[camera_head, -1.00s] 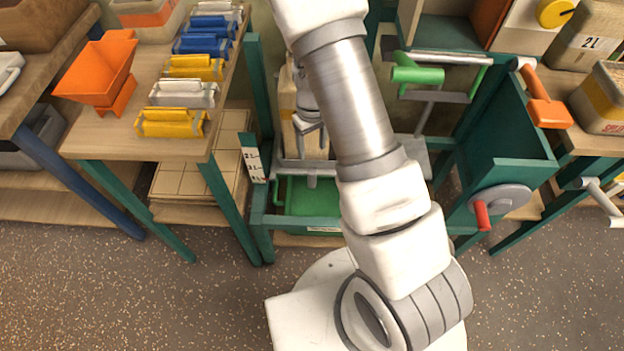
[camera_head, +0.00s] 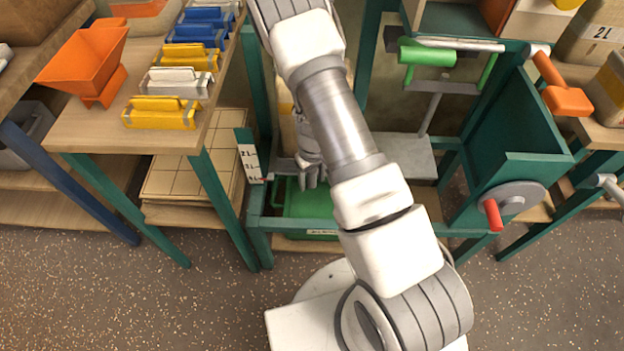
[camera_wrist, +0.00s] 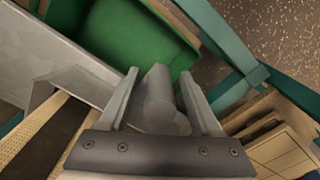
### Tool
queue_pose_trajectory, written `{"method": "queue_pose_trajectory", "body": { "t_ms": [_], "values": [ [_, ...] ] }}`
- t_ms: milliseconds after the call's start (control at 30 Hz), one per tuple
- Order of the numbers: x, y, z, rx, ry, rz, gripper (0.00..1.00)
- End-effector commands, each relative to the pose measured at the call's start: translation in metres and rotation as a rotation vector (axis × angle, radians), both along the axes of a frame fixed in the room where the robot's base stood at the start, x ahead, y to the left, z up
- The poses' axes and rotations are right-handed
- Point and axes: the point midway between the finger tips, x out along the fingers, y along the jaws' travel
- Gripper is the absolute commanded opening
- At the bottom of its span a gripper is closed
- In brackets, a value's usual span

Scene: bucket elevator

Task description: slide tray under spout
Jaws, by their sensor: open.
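The green tray (camera_head: 318,203) sits low inside the teal frame, with a pale label on its front. It also shows at the top of the wrist view (camera_wrist: 130,35). My gripper (camera_head: 312,177) is low in the frame, over the back left part of the tray. In the wrist view my gripper (camera_wrist: 158,78) has its fingers apart, one on each side of a grey rounded bar (camera_wrist: 157,100). I cannot tell whether the fingers touch the bar, or what it belongs to. My arm hides part of the tray, and I cannot make out the spout.
A grey plate (camera_head: 405,158) lies right of my arm. A teal hopper (camera_head: 515,165) with a red-handled crank (camera_head: 493,215) stands at the right. A white level scale (camera_head: 250,163) is on the left post. The left table (camera_head: 85,135) holds an orange funnel (camera_head: 88,62). The front floor is clear.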

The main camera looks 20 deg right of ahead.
Motion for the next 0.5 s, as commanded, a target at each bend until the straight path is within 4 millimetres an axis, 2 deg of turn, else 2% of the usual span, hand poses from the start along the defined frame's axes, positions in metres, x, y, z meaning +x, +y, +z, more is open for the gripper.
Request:
{"method": "queue_pose_trajectory", "body": {
  "t_ms": [200,500],
  "values": [
    [0.0003,0.0001,0.0001,0.0,-0.001,0.0,0.64],
    [0.0002,0.0005,0.0003,0.0,-0.001,0.0,0.1]
  ]
}}
